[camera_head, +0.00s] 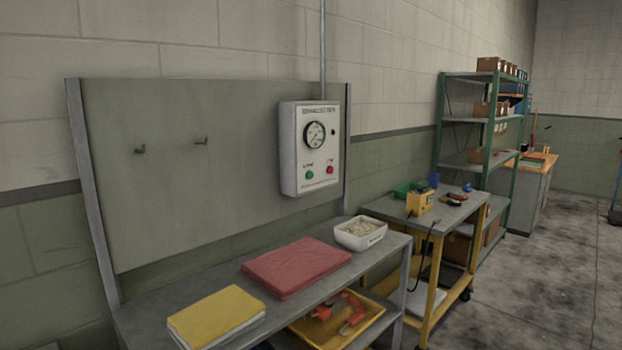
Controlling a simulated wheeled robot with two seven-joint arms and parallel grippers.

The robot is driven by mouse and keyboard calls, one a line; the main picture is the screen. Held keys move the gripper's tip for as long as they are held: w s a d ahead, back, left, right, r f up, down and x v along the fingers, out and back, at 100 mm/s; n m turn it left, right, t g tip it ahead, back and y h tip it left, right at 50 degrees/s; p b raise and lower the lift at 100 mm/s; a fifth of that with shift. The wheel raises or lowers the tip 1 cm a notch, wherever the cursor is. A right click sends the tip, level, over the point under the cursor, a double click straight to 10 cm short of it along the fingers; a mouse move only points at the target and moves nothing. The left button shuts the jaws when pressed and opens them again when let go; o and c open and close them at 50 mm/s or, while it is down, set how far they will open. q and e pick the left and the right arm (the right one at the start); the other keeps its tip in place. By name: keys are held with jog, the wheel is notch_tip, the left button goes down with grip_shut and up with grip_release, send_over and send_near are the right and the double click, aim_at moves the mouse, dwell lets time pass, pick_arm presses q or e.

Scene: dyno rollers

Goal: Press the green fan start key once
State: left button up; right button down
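A light grey control box (312,150) is mounted on the right part of a grey-green panel on the wall. A round dial gauge (314,134) sits on its front face. Below the gauge, a small green key (309,174) is at the left and a small red key (330,169) at the right. The labels beside them are too small to read. Neither of my grippers shows in the head view, and nothing covers the box front.
A grey bench (150,317) below the panel holds a yellow book (216,316), a folded red cloth (296,266) and a white bin (360,234). A yellow-framed cart (430,275) and green shelving (443,120) stand right. Open floor (540,270) lies at the right.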

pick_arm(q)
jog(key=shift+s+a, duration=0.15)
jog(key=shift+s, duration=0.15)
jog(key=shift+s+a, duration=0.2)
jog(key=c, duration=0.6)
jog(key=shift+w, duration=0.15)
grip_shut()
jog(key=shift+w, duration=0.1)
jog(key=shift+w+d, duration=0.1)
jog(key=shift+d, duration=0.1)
